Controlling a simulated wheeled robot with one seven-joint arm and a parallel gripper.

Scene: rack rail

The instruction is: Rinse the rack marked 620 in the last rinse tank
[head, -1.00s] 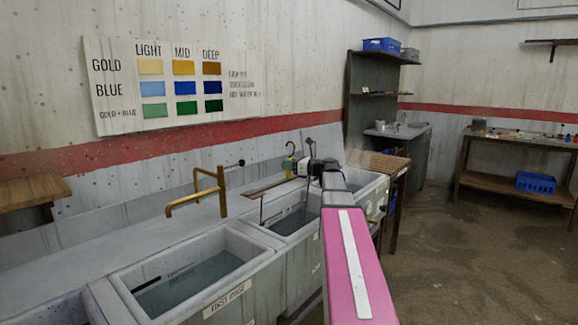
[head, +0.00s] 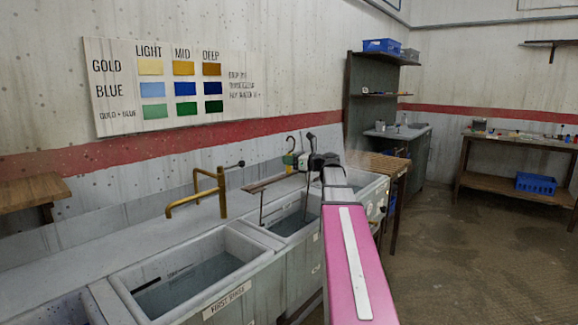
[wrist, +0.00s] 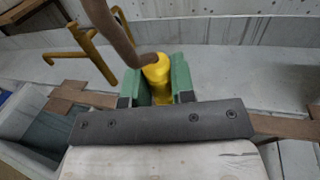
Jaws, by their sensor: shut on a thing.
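My gripper (head: 299,160) is shut on the rack's yellow grip (wrist: 158,76), which sits between the green finger pads in the wrist view. A brown hook (wrist: 112,30) bends up from the grip. The rack's brown bar (head: 268,183) runs to the left of the gripper in the head view, with thin dark rods hanging below it over the middle tank (head: 291,226). I cannot tell whether the rods touch the water. No number on the rack is readable. A further tank (head: 372,184) lies to the right, partly hidden by my arm.
The tank labelled first rinse (head: 232,240) is nearer, on the left. A brass tap (head: 220,190) stands behind it. A colour chart (head: 165,85) hangs on the wall. A wooden stand (head: 385,163) is past the tanks. Floor at right is clear.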

